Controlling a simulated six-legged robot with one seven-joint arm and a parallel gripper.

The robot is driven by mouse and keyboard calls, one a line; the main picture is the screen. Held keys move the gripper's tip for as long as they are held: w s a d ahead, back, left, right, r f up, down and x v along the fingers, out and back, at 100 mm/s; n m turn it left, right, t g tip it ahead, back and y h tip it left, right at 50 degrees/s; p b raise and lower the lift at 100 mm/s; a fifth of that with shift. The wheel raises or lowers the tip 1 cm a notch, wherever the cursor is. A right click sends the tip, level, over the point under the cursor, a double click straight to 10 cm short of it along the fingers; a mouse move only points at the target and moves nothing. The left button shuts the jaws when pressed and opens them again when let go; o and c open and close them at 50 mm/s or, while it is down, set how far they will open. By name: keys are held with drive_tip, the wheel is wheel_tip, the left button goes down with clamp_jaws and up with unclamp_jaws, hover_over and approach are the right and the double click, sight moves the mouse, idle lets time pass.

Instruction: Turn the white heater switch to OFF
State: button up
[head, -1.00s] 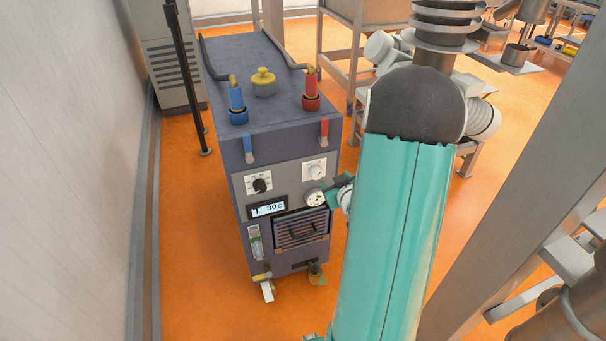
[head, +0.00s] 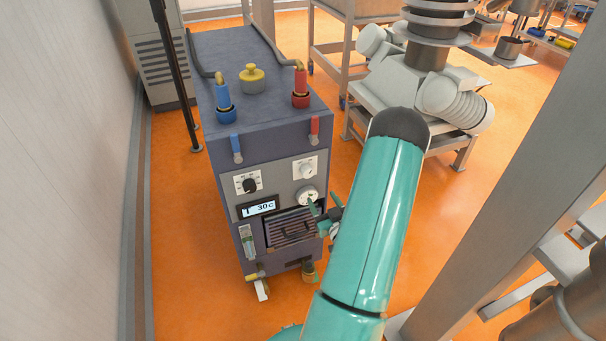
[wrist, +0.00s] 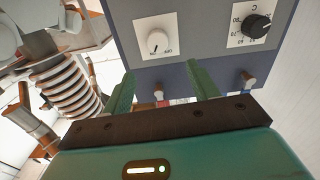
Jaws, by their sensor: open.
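The white heater switch (head: 306,170) is a round white knob on a white plate, at the upper right of the heater unit's front panel. In the wrist view the white knob (wrist: 157,42) shows upside down, with small markings around it that I cannot fully read. My gripper (head: 322,211) is in front of the panel, below and to the right of the white knob, near the round gauge. In the wrist view my gripper (wrist: 160,85) has its two green fingers apart with nothing between them. The fingertips are clear of the white knob.
A black knob (head: 249,185) sits left of the white one, above a display (head: 258,209) reading 30C. A round gauge (head: 307,196) is below the white knob. Blue (head: 236,148) and red (head: 314,130) lever handles hang above the panel. A grey post (head: 520,170) stands at right.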

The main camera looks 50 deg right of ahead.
sight(309, 174)
drive_tip(key=x, duration=1.2)
drive_tip(key=shift+w+d, duration=0.25)
drive_tip(key=shift+d, duration=0.1)
drive_tip(key=c, duration=1)
